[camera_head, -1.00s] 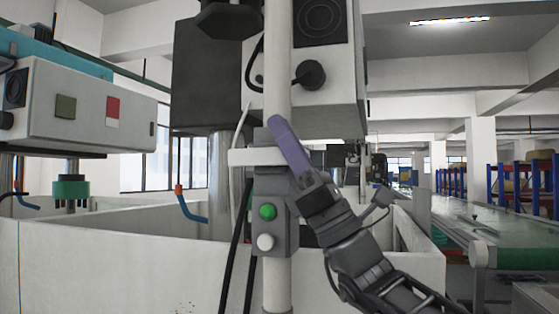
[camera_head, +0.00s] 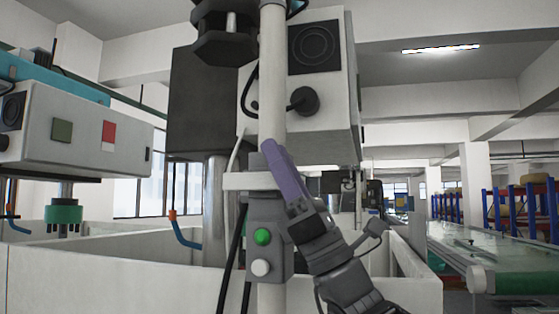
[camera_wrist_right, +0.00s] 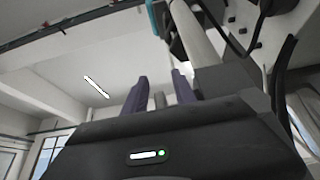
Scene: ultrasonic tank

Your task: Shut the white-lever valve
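No valve with a white lever can be clearly made out. A white horizontal bar (camera_head: 246,181) sticks out left from the white pole (camera_head: 272,95), above a grey box with a green button (camera_head: 262,237) and a white button (camera_head: 260,268). I cannot tell whether this bar is the lever. My right gripper (camera_head: 271,150) points up with its purple fingers in front of the pole, just right of the bar; contact cannot be told. In the right wrist view, the fingers of the right gripper (camera_wrist_right: 160,88) stand apart with nothing held between them. My left gripper is not in view.
A white machine head with a black knob (camera_head: 304,101) hangs above. White tank walls (camera_head: 110,275) spread across the front. A blue pipe with an orange end (camera_head: 173,215) stands left of the pole. Black cables run beside the pole. A green conveyor (camera_head: 485,250) is at the right.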

